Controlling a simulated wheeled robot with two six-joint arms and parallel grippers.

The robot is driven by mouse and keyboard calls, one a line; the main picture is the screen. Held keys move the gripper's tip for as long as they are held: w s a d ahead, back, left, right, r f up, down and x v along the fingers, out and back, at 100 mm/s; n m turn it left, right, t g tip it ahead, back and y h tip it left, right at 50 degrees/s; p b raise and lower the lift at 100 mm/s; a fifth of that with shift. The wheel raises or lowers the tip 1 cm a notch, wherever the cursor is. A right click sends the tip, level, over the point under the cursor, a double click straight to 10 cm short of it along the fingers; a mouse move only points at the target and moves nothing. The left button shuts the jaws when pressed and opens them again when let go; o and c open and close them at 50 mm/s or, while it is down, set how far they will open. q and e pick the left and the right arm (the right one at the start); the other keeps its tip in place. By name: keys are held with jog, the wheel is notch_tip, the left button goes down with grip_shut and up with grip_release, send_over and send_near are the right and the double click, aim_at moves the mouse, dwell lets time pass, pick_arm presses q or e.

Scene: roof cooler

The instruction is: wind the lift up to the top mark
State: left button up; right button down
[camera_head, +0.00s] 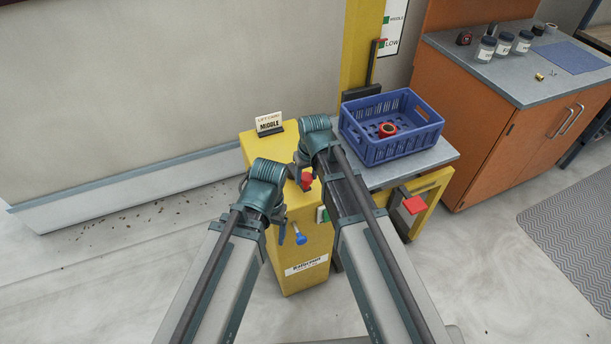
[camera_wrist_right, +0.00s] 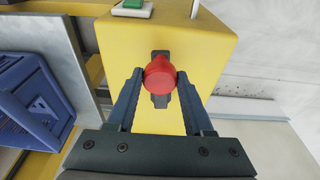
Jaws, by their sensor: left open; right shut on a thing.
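The yellow winch box (camera_head: 310,262) stands left of the lift. Its red crank knob (camera_head: 307,181) shows between the fingers of my right gripper (camera_head: 304,176), and in the right wrist view the fingers close on both sides of the red knob (camera_wrist_right: 160,73). My left gripper (camera_head: 280,226) is open at the box's left side, mostly hidden by its own wrist. A blue-knobbed lever (camera_head: 300,238) sits beside it, on the box front. The grey lift platform (camera_head: 440,156) carries a blue crate (camera_head: 372,150). A red pointer (camera_head: 382,42) is level with LOW on the mark board (camera_head: 394,25); the top mark is out of view.
A card reading MIDDLE (camera_head: 269,123) stands on the box. The crate holds a red ring-shaped part (camera_head: 387,130). A red pad (camera_head: 415,204) sits on the yellow frame below the platform. An orange cabinet (camera_head: 510,150) with jars stands at right.

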jog(key=shift+w+d, duration=0.25)
jog(key=shift+d, duration=0.25)
jog(key=shift+w+d, duration=0.25)
jog(key=shift+d, duration=0.25)
jog(key=shift+w+d, duration=0.7)
jog(key=shift+d, duration=0.05)
jog(key=shift+w+d, duration=0.6)
jog(key=shift+w, duration=0.3)
jog(key=shift+w+d, duration=0.4)
jog(key=shift+w, duration=0.45)
